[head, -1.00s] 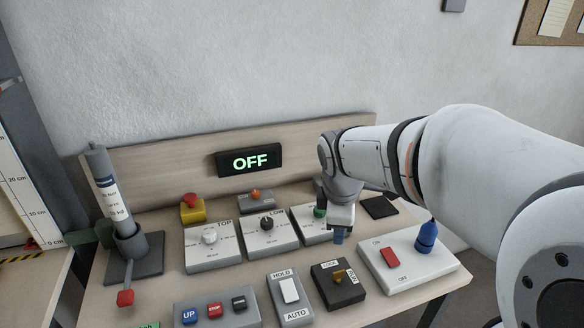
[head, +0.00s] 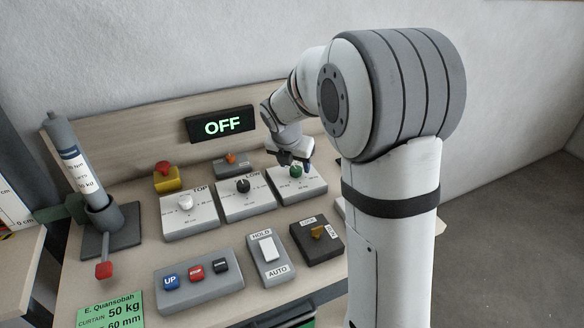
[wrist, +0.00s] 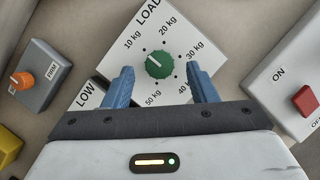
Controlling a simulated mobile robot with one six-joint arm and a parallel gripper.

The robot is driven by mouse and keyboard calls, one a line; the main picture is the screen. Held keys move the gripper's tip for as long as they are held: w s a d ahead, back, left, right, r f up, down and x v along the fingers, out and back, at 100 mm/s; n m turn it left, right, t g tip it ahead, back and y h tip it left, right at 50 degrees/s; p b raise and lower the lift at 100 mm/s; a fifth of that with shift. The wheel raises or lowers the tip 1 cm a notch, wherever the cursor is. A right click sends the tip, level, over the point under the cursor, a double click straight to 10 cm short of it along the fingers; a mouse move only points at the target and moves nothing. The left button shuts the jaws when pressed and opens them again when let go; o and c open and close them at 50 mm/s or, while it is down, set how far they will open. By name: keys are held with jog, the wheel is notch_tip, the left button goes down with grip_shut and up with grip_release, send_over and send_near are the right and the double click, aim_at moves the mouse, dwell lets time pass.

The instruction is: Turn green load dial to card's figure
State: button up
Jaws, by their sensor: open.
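The green load dial (wrist: 159,66) sits on a white LOAD plate (wrist: 205,45) marked from 10 kg to 50 kg. Its pale pointer mark appears to face towards the 10 kg side. In the head view the dial (head: 296,171) is partly covered by my gripper (head: 294,161). In the wrist view my gripper (wrist: 160,70) is open, with one blue finger on each side of the dial and gaps visible; whether it touches is unclear. The green card (head: 110,311) at the front left reads "CURTAIN 50 kg" and "60 mm", its lower part cut off.
The LOW dial (head: 243,186) and TOP dial (head: 185,202) stand left of the load plate. An orange knob (wrist: 22,80) and a red ON/OFF switch (wrist: 306,100) flank it in the wrist view. The display (head: 221,124) reads OFF. A HOLD/AUTO switch (head: 268,248) stands in front.

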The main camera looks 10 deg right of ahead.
jog(key=shift+x, duration=1.1)
jog(key=c, duration=0.9)
jog(key=shift+a, duration=0.4)
jog(key=shift+s+d+r, duration=0.1)
jog(key=shift+s+d, duration=0.05)
jog(key=shift+d, duration=0.1)
jog(key=shift+c, duration=0.4)
